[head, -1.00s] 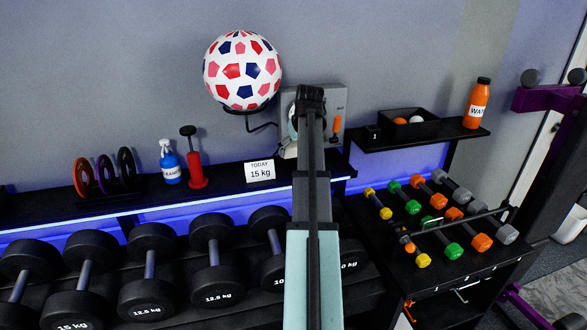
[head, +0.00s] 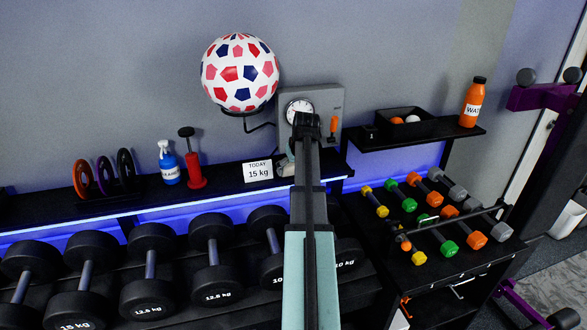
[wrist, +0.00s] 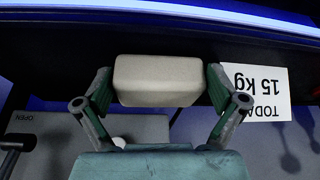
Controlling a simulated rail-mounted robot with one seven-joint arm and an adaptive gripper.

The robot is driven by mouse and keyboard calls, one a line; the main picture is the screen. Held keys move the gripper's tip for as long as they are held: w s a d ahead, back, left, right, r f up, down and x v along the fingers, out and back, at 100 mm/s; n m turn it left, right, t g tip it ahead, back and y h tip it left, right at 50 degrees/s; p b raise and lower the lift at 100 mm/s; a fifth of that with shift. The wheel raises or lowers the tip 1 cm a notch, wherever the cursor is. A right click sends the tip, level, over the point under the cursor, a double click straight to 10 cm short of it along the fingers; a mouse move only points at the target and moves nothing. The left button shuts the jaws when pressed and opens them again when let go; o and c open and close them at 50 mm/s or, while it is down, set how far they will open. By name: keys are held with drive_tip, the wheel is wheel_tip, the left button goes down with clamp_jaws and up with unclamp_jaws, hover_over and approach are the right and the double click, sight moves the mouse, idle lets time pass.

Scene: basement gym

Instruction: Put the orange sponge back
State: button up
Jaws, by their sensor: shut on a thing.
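My gripper (wrist: 160,90) is shut on a pale cream block (wrist: 157,72) with rounded edges, one finger against each side in the wrist view. The block looks cream, not orange, and no orange sponge shows in either view. The block is in front of a dark shelf edge, beside the 15 kg card (wrist: 256,92). I cannot tell whether it touches the shelf.
A grey wall box (head: 328,100) with a dial and orange handle is behind my arm. A patterned ball (head: 240,75), spray bottle (head: 169,163) and red pump (head: 195,170) are left. A black tray (head: 405,123) and orange bottle (head: 472,102) stand on the right shelf.

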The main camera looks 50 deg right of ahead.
drive_tip(key=shift+f, duration=0.1)
drive_tip(key=o, duration=1)
drive_tip(key=b+v, duration=0.2)
drive_tip(key=v, duration=1)
drive_tip(key=shift+b, duration=0.35)
drive_tip(key=shift+a, duration=0.1)
